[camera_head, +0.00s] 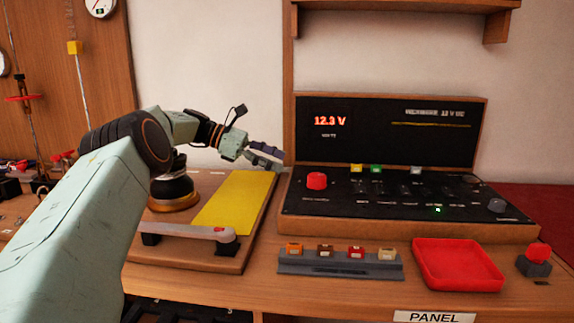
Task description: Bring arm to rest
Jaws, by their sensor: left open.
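My left arm comes in from the left edge and reaches over the wooden board. My left gripper (266,157) is open and empty, with its dark fingers close to the left edge of the black control panel (400,192). It is above the top end of the yellow strip (236,203). I cannot tell whether the fingers touch the panel's frame. My right gripper does not show.
A dark round knob (174,187) and a lever (190,231) are on the board. A fuse rack (340,264), a red tray (457,265) and a red button (538,254) stand along the front. A wooden shelf (400,5) hangs above.

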